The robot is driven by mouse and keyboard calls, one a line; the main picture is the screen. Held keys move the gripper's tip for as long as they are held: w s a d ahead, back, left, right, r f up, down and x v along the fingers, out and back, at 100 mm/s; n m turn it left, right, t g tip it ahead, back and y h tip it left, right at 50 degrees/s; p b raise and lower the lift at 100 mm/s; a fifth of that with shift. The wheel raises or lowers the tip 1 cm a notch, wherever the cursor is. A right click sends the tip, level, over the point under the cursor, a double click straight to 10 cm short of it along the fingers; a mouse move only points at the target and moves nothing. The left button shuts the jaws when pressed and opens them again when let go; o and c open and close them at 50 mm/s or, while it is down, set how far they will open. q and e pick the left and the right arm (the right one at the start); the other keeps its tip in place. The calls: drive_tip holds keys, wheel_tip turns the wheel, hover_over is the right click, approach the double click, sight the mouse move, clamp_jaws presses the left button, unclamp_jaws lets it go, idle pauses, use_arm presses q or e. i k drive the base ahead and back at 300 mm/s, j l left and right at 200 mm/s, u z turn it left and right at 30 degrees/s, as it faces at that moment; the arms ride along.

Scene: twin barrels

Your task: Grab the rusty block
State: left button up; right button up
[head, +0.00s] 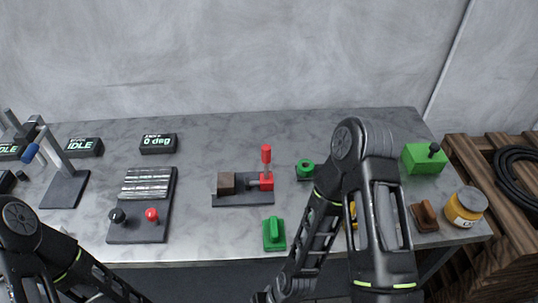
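A dark brown, rusty-looking block (226,183) sits at the left end of a dark clamp base (243,199), in the middle of the table. A red toggle clamp (266,170) with an upright handle stands at the right of the same base, its rod pointing at the block. I cannot tell whether the rod touches it. Both of my arms show, folded with their forearms running down past the bottom edge. Neither gripper's fingertips show, so their state is hidden. Nothing of mine is near the block in view.
A dark panel with black and red knobs (152,215) is left. A green box (422,159), brown-handled tool (425,216) and yellow jar (465,207) are right. My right arm hides part of the table.

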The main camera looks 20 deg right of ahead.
sight(226, 180)
drive_tip(key=z, duration=1.7)
drive_tip(key=k+l, duration=0.2)
drive_tip(key=k, duration=0.2)
drive_tip(key=k+l, duration=0.2)
drive_tip(key=k, duration=0.15)
